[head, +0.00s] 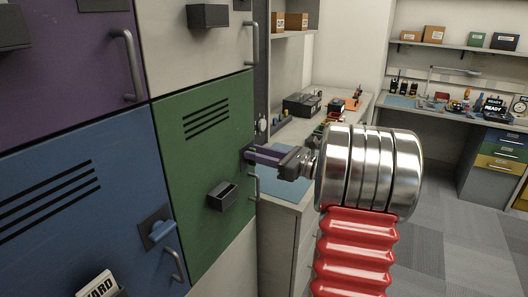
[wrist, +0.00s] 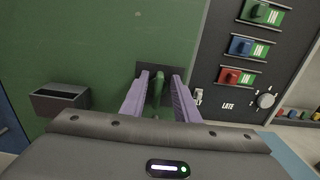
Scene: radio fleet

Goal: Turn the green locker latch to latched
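The green locker door (head: 205,150) is closed in the head view and fills much of the wrist view (wrist: 80,45). Its green latch handle (wrist: 157,88) stands on a dark plate (wrist: 145,69) near the door's right edge. My gripper (wrist: 160,78) has its two purple fingers on either side of the handle, with a visible gap on each side. The handle looks roughly upright in the wrist view; its exact turn is hard to tell. In the head view my gripper (head: 259,154) reaches the door's right edge and hides the handle.
A dark holder (head: 223,196) juts from the green door, and a pull handle (head: 254,184) is below my gripper. A blue locker (head: 75,215) with a blue latch (head: 161,231) is left. A dark panel with switches (wrist: 235,75) and a knob (wrist: 266,101) lies right. Grey floor is open at right.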

